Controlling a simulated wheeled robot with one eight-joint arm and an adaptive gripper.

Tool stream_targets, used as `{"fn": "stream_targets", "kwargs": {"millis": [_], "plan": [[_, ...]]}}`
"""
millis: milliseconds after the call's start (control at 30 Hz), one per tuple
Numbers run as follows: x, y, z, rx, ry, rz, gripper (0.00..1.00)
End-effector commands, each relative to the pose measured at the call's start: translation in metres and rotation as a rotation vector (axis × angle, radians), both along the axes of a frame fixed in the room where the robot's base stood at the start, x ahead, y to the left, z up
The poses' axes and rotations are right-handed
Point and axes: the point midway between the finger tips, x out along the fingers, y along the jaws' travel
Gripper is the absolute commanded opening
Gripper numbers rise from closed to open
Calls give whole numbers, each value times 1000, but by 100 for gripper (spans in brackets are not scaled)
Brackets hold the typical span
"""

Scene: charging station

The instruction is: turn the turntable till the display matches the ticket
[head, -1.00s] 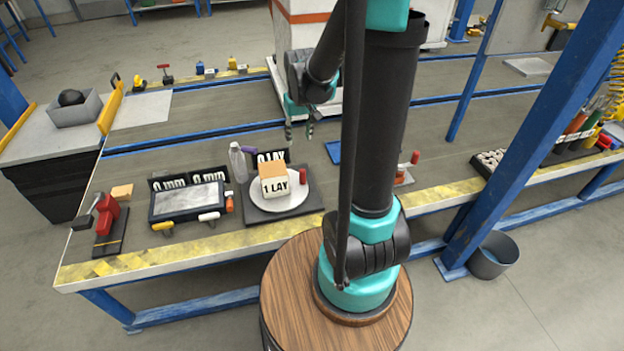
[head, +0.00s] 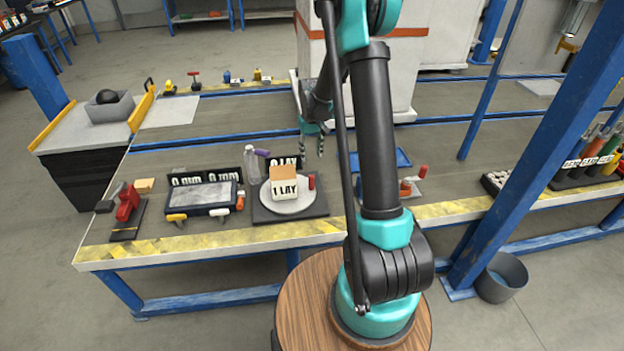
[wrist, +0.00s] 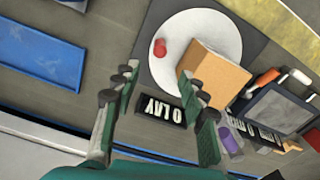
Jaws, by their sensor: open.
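The turntable (head: 310,208) is a round white disc on a dark square base, left of my arm in the head view. It also shows in the wrist view (wrist: 165,28). A tan block (head: 285,185) with a white ticket reading "1 LAY" stands on it. A red knob (head: 312,182) is near the disc's right edge; it also shows in the wrist view (wrist: 159,47). The black display (head: 284,161) behind the disc reads "0 LAY". My gripper (head: 312,146) is open and empty behind the disc, above the bench. In the wrist view (wrist: 158,90) its fingers point towards the disc.
A dark framed tray (head: 200,195) with two "0 mm" signs lies left of the turntable. A clear bottle (head: 252,166) stands beside the display. A blue tray (head: 378,160) and a red-handled item (head: 408,187) lie to the right. Bare bench lies behind the display.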

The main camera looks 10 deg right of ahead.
Motion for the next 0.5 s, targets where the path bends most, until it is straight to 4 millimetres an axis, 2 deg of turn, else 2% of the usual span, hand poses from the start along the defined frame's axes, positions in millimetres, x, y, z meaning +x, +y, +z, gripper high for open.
{"fn": "stream_targets", "kwargs": {"millis": [200,500], "plan": [[0,0,-44,0,0,0,42],[0,0,-97,0,0,0,42]]}}
